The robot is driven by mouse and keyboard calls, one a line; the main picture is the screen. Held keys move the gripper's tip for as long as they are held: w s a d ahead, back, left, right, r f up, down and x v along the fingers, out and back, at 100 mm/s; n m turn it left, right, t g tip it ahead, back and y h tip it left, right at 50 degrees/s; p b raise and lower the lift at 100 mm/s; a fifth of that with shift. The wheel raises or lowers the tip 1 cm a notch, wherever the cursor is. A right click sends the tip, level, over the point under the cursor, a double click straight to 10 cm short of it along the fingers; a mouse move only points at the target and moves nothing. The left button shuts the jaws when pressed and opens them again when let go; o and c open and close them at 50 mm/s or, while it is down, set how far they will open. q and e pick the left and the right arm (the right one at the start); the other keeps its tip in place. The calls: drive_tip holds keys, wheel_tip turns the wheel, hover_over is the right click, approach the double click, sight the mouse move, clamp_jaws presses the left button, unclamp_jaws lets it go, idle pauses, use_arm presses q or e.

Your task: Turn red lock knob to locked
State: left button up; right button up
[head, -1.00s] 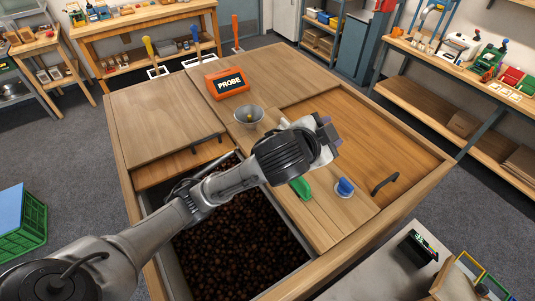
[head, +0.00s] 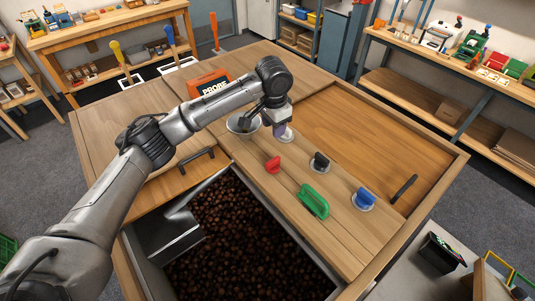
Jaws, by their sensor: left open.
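The red lock knob (head: 272,164) sits on the wooden strip of the table top, between the chestnut bin and the right-hand lid. My left gripper (head: 279,131) points down just behind the red knob, apart from it in the picture. Its fingers are open over a pale round disc (head: 288,135) on the strip. The wrist partly hides that disc, and what lies between the fingers is not clear. A black knob (head: 319,162), a green handle (head: 313,202) and a blue knob (head: 364,199) stand on the same strip. My right gripper is not in view.
A metal bowl (head: 239,127) stands close to the left of the gripper. The orange PROBE box (head: 207,82) is behind my arm. A metal scoop (head: 170,240) lies in the open bin of chestnuts (head: 240,240). The right-hand lid (head: 370,140) is clear except for its black handle.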

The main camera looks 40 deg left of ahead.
sight(273, 160)
use_arm(q)
drive_tip(key=shift+n+g, duration=0.4)
drive_tip(key=f, duration=0.4)
drive_tip(key=s+f, duration=0.1)
drive_tip(key=f, duration=0.4)
drive_tip(key=d+f, duration=0.1)
drive_tip(key=f, duration=0.4)
drive_tip(key=shift+s+b, duration=0.15)
drive_tip(key=shift+b, duration=0.2)
clamp_jaws()
